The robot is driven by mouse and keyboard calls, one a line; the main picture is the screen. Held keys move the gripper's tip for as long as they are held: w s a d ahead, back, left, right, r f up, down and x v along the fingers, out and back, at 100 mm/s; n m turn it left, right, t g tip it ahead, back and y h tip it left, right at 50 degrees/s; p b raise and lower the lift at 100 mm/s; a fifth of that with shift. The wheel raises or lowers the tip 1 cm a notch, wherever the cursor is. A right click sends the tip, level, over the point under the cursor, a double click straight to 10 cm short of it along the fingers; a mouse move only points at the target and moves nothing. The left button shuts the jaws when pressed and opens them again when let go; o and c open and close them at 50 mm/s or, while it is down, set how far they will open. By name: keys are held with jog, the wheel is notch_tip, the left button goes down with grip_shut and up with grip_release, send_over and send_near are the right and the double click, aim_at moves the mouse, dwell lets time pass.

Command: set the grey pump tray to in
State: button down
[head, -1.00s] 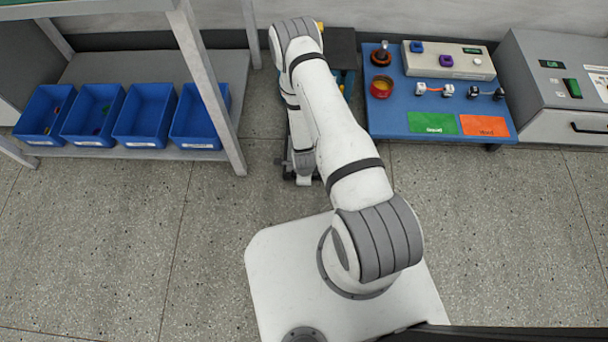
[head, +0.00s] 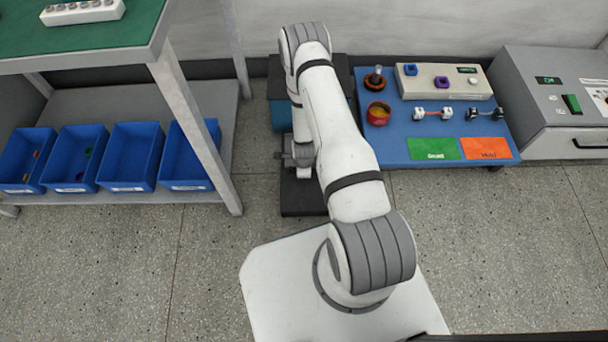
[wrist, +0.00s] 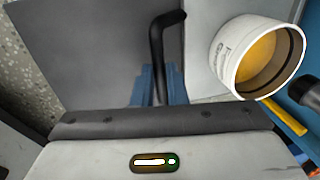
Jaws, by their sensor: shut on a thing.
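In the wrist view my gripper (wrist: 158,88) has its blue fingers closed around a black bent handle (wrist: 168,35). A flat dark grey surface (wrist: 105,50) lies beyond the fingers; I take it for the pump tray. In the head view a dark slab (head: 303,200) sticks out low on the floor side of a teal, dark-topped unit (head: 283,115), under my gripper (head: 300,158). My arm covers much of the unit, so how far the tray sits in it cannot be told.
A blue table (head: 400,152) with small parts is to the right, beside a grey machine (head: 550,90). Blue bins (head: 130,157) fill a bench shelf at left. Floor in front is clear.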

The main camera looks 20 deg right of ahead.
jog(key=shift+w, duration=0.5)
jog(key=c, duration=1.5)
grip_release()
jog(key=shift+o, duration=0.2)
notch_tip(320, 180, up, 8)
jog(key=s+p, duration=0.1)
jog(key=p, duration=0.2)
jog(key=shift+s+a+f, duration=0.15)
jog(key=shift+s+a, duration=0.05)
